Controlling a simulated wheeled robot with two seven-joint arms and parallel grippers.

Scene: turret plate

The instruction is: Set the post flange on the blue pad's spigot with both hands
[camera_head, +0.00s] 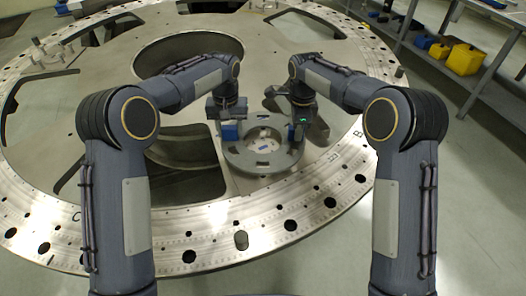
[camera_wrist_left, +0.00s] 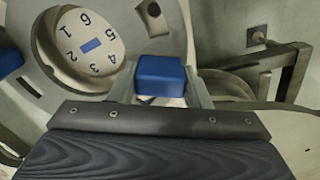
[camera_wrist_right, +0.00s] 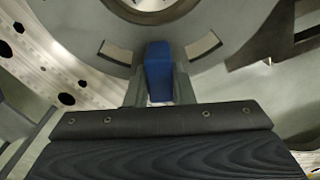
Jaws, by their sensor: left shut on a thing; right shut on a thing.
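The post flange is a thick grey ring (camera_head: 245,162) with blue grip blocks on opposite sides. It lies level over the turret plate, near its front edge. Through its hole shows a pale disc (camera_wrist_left: 75,38) with numbers and a small blue rectangle (camera_wrist_left: 90,46). My left gripper (camera_head: 228,124) is shut on one blue block (camera_wrist_left: 161,76). My right gripper (camera_head: 298,122) is shut on the opposite blue block (camera_wrist_right: 158,72). The spigot cannot be made out for certain, and I cannot tell whether the ring touches the plate.
The large round turret plate (camera_head: 120,100) has wide cut-outs and a rim of holes. A grey bracket-like part (camera_head: 318,128) stands beside my right gripper. A shelf (camera_head: 440,70) with yellow bins (camera_head: 465,59) stands at the right. A small fixture (camera_head: 48,52) stands on the plate's far left.

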